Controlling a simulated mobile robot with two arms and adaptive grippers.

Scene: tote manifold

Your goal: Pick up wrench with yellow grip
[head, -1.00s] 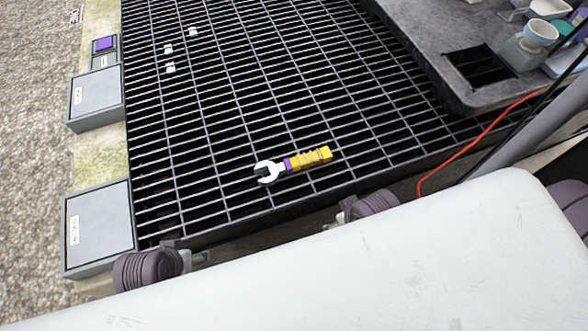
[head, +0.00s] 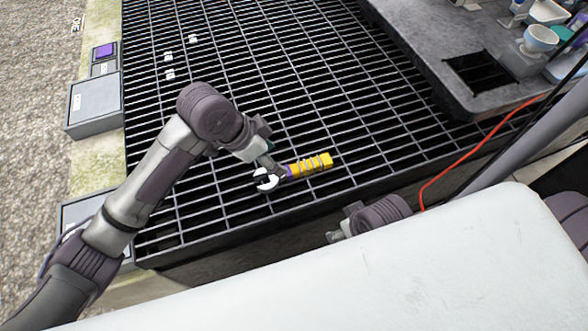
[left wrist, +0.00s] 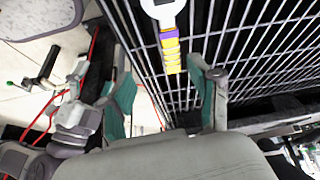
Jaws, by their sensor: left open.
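The wrench has a white open-jaw head, a purple band and a yellow ribbed grip (head: 312,165). It lies on the black grating, its head to the left. My left gripper (head: 271,163) is at the head and purple band and hides part of them. In the left wrist view, my left gripper (left wrist: 158,60) is open and empty. The wrench's yellow grip (left wrist: 170,50) shows between its fingertips, nearer the right finger. I cannot tell whether they touch. My right arm's joint shows in the head view, but no right fingers do.
The black grating (head: 230,60) spreads around the wrench, with small white pieces (head: 170,74) far left. A grey counter (head: 430,50) with a dark opening and cups stands at the right. Grey boxes (head: 95,103) line the left edge. A red cable (head: 470,143) runs at the right.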

